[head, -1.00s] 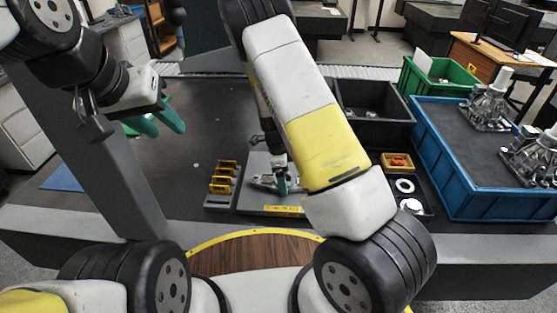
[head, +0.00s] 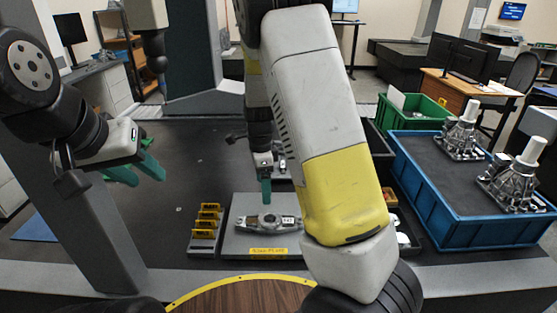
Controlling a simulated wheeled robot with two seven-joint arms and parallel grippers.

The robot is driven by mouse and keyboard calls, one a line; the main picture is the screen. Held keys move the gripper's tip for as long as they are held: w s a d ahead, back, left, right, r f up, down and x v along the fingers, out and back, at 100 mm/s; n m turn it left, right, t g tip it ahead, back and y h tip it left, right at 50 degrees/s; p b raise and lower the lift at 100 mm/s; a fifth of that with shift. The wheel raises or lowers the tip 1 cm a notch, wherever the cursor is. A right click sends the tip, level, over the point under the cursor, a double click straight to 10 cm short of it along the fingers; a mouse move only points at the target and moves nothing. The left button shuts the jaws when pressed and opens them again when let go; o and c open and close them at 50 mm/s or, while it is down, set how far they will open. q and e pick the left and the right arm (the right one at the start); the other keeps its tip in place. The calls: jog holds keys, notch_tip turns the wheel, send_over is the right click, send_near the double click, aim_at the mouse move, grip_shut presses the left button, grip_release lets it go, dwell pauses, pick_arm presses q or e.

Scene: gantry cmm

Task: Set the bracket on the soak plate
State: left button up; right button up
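The bracket (head: 268,221), a flat grey metal part with a round hub and a small white tag on its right arm, lies on the soak plate. The soak plate (head: 240,239) is a light grey slab with a yellow label on its front edge. My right gripper (head: 266,190) has its green fingers pointing down just behind the bracket's hub in the picture, with a visible gap to it. I see its fingers edge-on, so their opening is hidden. My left gripper (head: 138,172) is open and empty over the left of the dark table, its two green fingers apart.
A grey rack with yellow slots (head: 206,225) stands directly left of the plate. A blue bin (head: 465,236) with metal assemblies, a green crate (head: 425,118) and a black bin lie right, partly behind my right arm. The dark table's left middle (head: 185,160) is clear.

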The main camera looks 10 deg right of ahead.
jog(key=s+d+r+n+t+y, duration=0.1)
jog(key=s+d+r+n+t, duration=0.1)
jog(key=s+r+n, duration=0.7)
jog(key=s+d+r+n+t+y, duration=0.1)
jog(key=s+r+n+t, duration=0.3)
jog(key=s+r+n, duration=0.5)
jog(key=v, duration=0.6)
jog(key=shift+s+d+f, duration=0.2)
jog(key=shift+d+f, duration=0.05)
jog(key=shift+d, duration=0.15)
